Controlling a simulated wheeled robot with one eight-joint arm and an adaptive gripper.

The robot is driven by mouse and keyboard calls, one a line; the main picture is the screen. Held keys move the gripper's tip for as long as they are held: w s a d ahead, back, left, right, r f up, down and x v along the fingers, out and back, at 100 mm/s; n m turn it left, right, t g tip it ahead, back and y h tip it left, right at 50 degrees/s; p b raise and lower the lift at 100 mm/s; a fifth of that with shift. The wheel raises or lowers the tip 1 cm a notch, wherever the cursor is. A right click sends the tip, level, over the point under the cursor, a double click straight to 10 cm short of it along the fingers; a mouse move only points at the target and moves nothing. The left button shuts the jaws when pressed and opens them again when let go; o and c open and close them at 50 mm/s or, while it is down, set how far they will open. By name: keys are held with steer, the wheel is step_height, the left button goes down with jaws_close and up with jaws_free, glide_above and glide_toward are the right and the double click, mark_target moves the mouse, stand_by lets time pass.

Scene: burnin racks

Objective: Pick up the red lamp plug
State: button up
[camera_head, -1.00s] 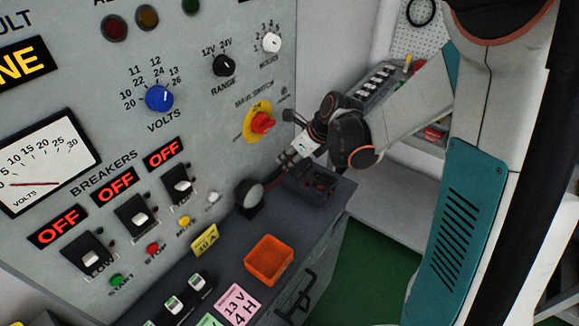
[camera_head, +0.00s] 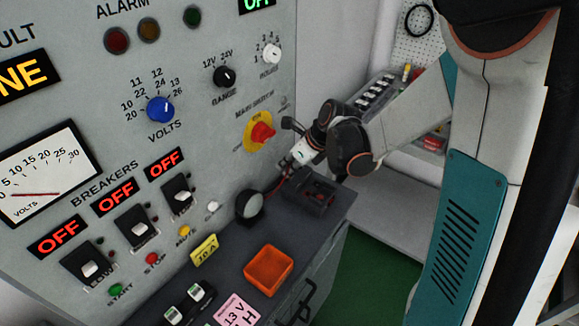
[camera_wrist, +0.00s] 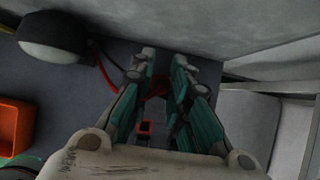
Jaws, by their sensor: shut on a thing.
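The red lamp plug (camera_wrist: 158,86) shows as a small red patch between my fingers in the wrist view, mostly hidden by them. My gripper (camera_wrist: 166,68) is shut on it, with a gap between its teal fingers. A red cable (camera_wrist: 106,72) runs beside the left finger towards the round lamp (camera_wrist: 52,38). In the head view, my gripper (camera_head: 286,172) points down near the panel, above the black box (camera_head: 316,190) with red parts. The lamp (camera_head: 250,205) stands left of it. The plug cannot be made out in the head view.
Bare bench lies between the lamp and the tray.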

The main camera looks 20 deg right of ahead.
step_height(320, 180, up, 3)
steer(key=shift+f+p, duration=0.1)
steer(key=shift+p, duration=0.45)
steer(key=s+d+p, duration=0.2)
steer(key=s+d, duration=0.8)
steer(key=s, duration=0.4)
steer(key=shift+s+d+f, duration=0.25)
steer(key=shift+s, duration=0.05)
